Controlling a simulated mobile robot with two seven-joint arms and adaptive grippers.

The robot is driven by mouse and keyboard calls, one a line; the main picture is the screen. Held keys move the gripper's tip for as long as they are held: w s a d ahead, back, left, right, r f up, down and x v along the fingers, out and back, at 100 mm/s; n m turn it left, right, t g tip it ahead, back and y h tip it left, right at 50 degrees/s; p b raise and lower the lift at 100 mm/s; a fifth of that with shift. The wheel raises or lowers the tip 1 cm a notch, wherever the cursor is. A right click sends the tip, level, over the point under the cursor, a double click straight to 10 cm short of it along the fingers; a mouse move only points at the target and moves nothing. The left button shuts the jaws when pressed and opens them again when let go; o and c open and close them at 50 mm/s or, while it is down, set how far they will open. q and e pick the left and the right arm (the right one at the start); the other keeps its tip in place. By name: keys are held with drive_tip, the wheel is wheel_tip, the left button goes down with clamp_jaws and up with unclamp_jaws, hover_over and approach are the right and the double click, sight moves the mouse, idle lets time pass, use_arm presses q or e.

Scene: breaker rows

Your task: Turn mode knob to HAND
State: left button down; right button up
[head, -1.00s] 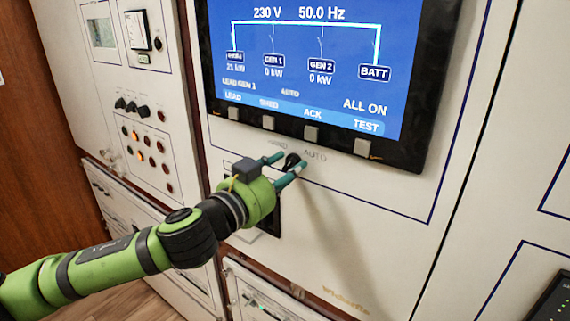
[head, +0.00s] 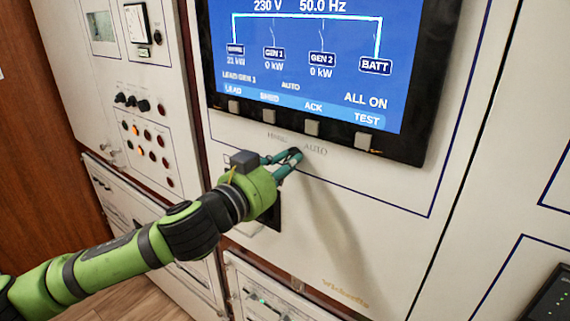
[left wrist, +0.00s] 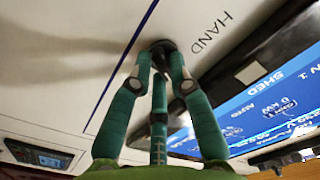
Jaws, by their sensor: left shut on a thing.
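The mode knob (head: 296,152) is a small black knob on the cream panel below the screen. The word HAND (head: 277,138) is printed at its upper left and AUTO (head: 315,150) at its right. My left gripper (head: 284,160) is shut on the knob, its green fingers on either side of it. In the left wrist view the dark knob (left wrist: 163,46) shows beyond the fingertips (left wrist: 160,75), with HAND (left wrist: 211,32) to its right. The fingers hide much of the knob, and I cannot tell where its pointer is. My right gripper is not in view.
A screen (head: 310,55) with a row of grey buttons along its lower bezel (head: 312,128) juts out just above the knob. A panel with small knobs and lamps (head: 145,140) stands to the left.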

use_arm(q)
drive_tip(key=n+p, duration=0.1)
drive_tip(key=n, duration=0.2)
drive_tip(key=n+p, duration=0.1)
drive_tip(key=n, duration=0.2)
drive_tip(key=n+p, duration=0.1)
drive_tip(key=n, duration=0.2)
drive_tip(key=shift+r+n, duration=0.3)
drive_tip(key=shift+r, duration=0.05)
drive_tip(key=shift+a+n+p, duration=0.1)
drive_tip(key=shift+n+p, duration=0.9)
drive_tip(key=shift+n, duration=0.4)
drive_tip(key=c, duration=1.1)
unclamp_jaws()
drive_tip(key=shift+f, duration=0.1)
drive_tip(key=shift+c, duration=0.2)
